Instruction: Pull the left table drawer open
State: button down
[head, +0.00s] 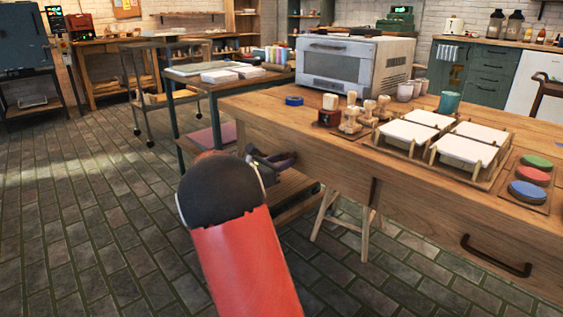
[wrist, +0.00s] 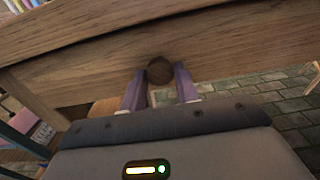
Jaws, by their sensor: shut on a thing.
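The left table drawer has a plain wooden front (head: 325,162), which also fills much of the wrist view (wrist: 85,75). It looks flush with the table; I see no gap. My gripper (head: 272,164) is at this front, at the end of my arm. In the wrist view its two purple fingers (wrist: 160,78) are on either side of a dark round knob-like handle (wrist: 160,69) and shut on it. In the head view my gripper hides this handle.
The wooden table (head: 245,103) carries a white oven (head: 350,65), wooden stamps (head: 350,120), white plates (head: 464,149) and coloured discs (head: 527,195). Another dark handle (head: 497,257) is on its front at right. A stool (head: 345,232) stands below. The tiled floor (head: 90,220) at left is clear.

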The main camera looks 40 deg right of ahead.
jog(key=s+a+p, duration=0.2)
jog(key=a+p, duration=0.4)
jog(key=a, duration=1.8)
jog(key=shift+a+p, duration=0.15)
jog(key=shift+p, duration=0.2)
jog(key=c, duration=1.1)
grip_release()
jog(key=shift+o, duration=0.2)
jog(key=a, duration=0.7)
jog(key=shift+s+a, duration=0.25)
jog(key=shift+a, duration=0.15)
